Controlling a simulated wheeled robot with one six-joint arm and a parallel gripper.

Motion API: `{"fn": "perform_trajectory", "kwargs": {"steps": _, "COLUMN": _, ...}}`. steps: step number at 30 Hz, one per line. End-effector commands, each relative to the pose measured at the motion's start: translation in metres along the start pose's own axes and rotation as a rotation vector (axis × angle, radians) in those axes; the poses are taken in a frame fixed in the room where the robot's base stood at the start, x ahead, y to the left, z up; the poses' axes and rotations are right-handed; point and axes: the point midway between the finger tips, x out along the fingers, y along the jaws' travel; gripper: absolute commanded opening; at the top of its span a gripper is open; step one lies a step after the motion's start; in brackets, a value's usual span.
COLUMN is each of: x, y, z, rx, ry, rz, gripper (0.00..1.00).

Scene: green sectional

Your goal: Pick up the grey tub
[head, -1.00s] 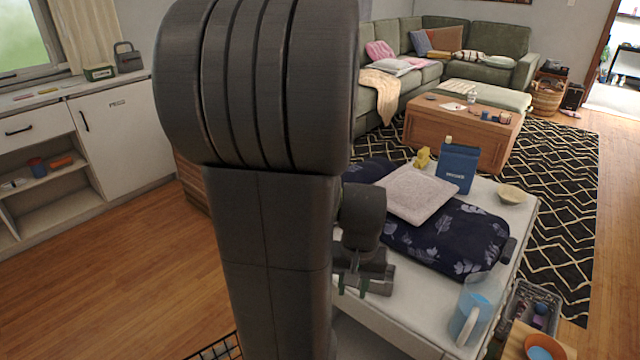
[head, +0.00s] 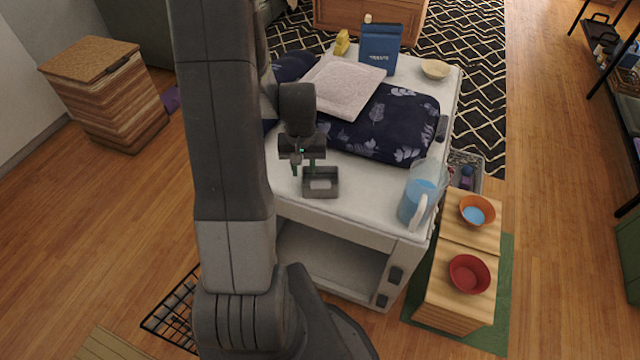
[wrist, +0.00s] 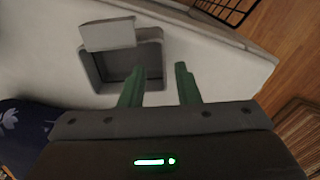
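The grey tub (head: 333,193) is a small, square, open container on the white top near its front edge. The wrist view shows the tub (wrist: 156,80) at upper left, with a pale grey block-like piece (wrist: 107,35) overlapping its far corner; I cannot tell whether this is inside the tub. My gripper (head: 304,165) is just left of and behind the tub in the head view. In the wrist view my gripper (wrist: 158,70) has its two green fingers apart with nothing between them. The left finger overlaps the tub's near edge; contact is unclear.
A dark leaf-patterned cushion (head: 395,125) and a pale folded cloth (head: 342,85) lie behind the tub. A blue-filled pitcher (head: 418,195) stands to its right. A blue box (head: 379,50) and bowl (head: 435,69) stand farther back. A wooden stand (head: 455,305) holds bowls at right.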

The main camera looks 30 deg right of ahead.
Motion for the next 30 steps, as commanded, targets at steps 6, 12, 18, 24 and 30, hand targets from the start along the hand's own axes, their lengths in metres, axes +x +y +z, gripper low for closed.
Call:
{"fn": "perform_trajectory", "kwargs": {"steps": 6, "x": 0.013, "y": -0.001, "z": 0.000, "rx": 0.000, "ry": -0.001, "rz": 0.000, "gripper": 0.29}}
{"fn": "perform_trajectory", "kwargs": {"steps": 12, "x": 0.039, "y": -0.006, "z": -0.001, "rx": -0.001, "ry": -0.003, "rz": 0.000, "gripper": 0.29}}
{"fn": "perform_trajectory", "kwargs": {"steps": 18, "x": 0.057, "y": -0.005, "z": -0.001, "rx": 0.000, "ry": -0.002, "rz": 0.000, "gripper": 0.29}}
{"fn": "perform_trajectory", "kwargs": {"steps": 24, "x": 0.059, "y": -0.005, "z": -0.001, "rx": 0.000, "ry": 0.001, "rz": 0.000, "gripper": 0.29}}
{"fn": "perform_trajectory", "kwargs": {"steps": 30, "x": 0.058, "y": -0.005, "z": -0.001, "rx": 0.000, "ry": 0.000, "rz": 0.000, "gripper": 0.06}}
